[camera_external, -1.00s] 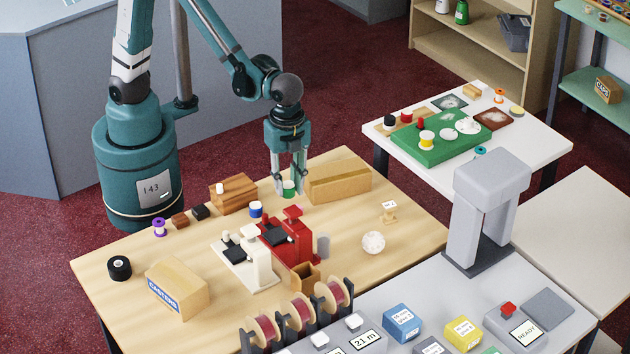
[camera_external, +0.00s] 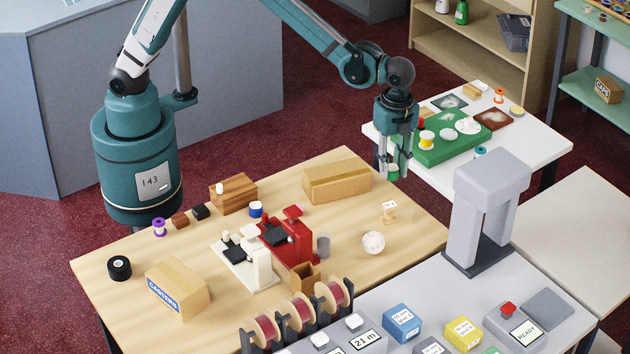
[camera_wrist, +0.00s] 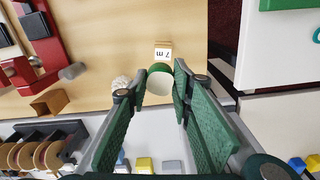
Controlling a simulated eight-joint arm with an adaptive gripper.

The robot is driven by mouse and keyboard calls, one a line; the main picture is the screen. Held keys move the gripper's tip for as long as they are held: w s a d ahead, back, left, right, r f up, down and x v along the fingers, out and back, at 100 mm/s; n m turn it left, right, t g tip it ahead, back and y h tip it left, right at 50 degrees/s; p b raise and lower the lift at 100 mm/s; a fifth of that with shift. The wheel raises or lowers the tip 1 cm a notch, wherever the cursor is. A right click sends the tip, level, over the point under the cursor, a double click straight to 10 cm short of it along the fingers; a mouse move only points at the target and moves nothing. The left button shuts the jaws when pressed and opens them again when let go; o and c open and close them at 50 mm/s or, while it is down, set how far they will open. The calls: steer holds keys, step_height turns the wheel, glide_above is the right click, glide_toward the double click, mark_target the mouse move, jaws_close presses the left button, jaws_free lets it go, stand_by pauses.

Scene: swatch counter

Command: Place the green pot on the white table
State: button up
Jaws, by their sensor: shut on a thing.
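My gripper (camera_external: 392,168) hangs over the right back edge of the wooden table, just left of the white table. It is shut on the green pot (camera_external: 393,160), a small green pot with a white part, held in the air between the fingers. The pot also shows between the fingers in the wrist view (camera_wrist: 158,69). The white table (camera_external: 535,138) stands at the right back, and its near side shows at the upper right of the wrist view (camera_wrist: 268,68).
On the white table, a green tray (camera_external: 445,152) holds white discs and a yellow spool. A brown-red tile (camera_external: 493,119) and dark tile lie behind it. The white table's right part is fairly bare. A grey press (camera_external: 487,205) stands in front.

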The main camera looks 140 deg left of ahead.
steer(key=a+f+p, duration=0.1)
steer(key=a+p, duration=0.1)
steer(key=a, duration=2.3)
steer(key=shift+w+a+p, duration=0.3)
steer(key=shift+w+a, duration=0.05)
steer(key=shift+w, duration=0.05)
steer(key=shift+f, duration=0.1)
steer(key=shift+f, duration=3.1)
steer(key=shift+f, duration=0.1)
steer(key=shift+f, duration=1.75)
steer(key=shift+f, duration=0.15)
